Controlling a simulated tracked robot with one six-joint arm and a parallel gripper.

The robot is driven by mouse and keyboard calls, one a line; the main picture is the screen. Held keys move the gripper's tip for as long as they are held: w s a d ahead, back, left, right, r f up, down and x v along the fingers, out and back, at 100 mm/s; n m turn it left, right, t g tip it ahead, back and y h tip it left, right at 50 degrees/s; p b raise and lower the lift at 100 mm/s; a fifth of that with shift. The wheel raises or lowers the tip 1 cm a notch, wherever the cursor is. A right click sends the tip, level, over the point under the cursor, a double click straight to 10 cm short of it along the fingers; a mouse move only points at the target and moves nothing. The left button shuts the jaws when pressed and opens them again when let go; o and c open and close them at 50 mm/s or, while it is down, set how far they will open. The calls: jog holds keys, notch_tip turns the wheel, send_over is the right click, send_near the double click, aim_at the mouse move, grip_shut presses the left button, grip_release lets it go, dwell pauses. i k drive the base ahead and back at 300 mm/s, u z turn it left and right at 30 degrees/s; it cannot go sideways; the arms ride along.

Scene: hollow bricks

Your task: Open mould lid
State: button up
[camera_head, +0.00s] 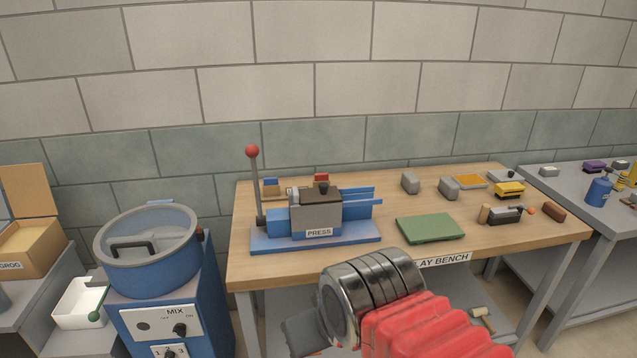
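The press (319,233) stands on the left part of the wooden bench, on a blue base. Its grey mould box (316,218) has a dark flat lid (318,197) lying on top, which looks closed. A small dark knob (323,188) stands on the lid. The press lever (255,185) with a red ball top stands upright at the left. My arm crosses the bottom of the view in front of the bench. My gripper (303,332) shows only as a grey part at the lower left end of the arm, well below the press. Its fingers cannot be made out.
A green mat (430,228) lies right of the press. Grey blocks (410,183), a yellow block (509,190) and a handled tool (503,214) are further right. A blue mixer (150,255) stands left of the bench. The brick wall is close behind.

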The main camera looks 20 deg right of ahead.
aim_at(324, 194)
jog(key=z, duration=0.05)
jog(key=i, duration=1)
jog(key=u, duration=0.05)
